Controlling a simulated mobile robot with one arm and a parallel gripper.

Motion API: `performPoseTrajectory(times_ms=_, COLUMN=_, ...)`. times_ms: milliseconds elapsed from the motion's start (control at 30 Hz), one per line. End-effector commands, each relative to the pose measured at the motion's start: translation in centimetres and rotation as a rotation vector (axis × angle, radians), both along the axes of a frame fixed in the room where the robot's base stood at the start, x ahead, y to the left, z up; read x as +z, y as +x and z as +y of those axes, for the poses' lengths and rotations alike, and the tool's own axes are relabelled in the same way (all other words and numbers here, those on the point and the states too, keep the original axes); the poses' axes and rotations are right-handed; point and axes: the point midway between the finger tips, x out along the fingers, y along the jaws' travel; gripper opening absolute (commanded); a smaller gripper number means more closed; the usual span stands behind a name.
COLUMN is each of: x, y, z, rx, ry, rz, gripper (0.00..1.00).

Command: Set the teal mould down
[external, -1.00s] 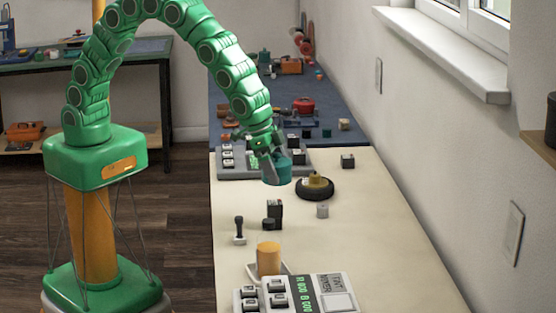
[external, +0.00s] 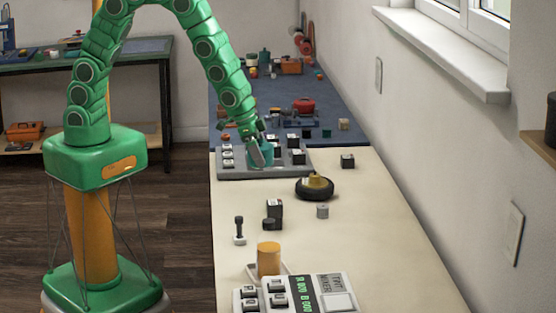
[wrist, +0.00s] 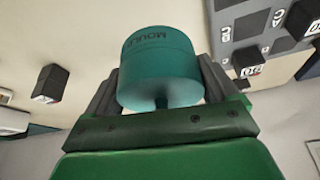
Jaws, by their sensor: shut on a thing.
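The teal mould (external: 267,155) is held in my gripper (external: 261,151) over or just in front of the grey board with black blocks (external: 240,174). From the external view I cannot tell whether the mould touches the board. In the wrist view the mould (wrist: 158,68) is a teal cylinder with dark lettering on its side. The fingers of my gripper (wrist: 158,90) are shut on it, one on each side. The board (wrist: 238,38) shows at the upper right there, beside the mould.
A black wheel-like disc with a yellow hub (external: 315,188) lies on the cream bench (external: 370,235). The bench's right side is mostly clear.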

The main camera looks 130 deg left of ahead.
Motion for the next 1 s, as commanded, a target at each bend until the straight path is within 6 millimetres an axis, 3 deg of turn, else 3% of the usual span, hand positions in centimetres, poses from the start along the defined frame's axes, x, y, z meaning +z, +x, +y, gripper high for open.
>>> performPoseTrajectory(times_ms=1000, x=-8.2, y=-0.6, z=0.2, rx=0.005, ry=-0.002, rz=0.003, gripper=0.52)
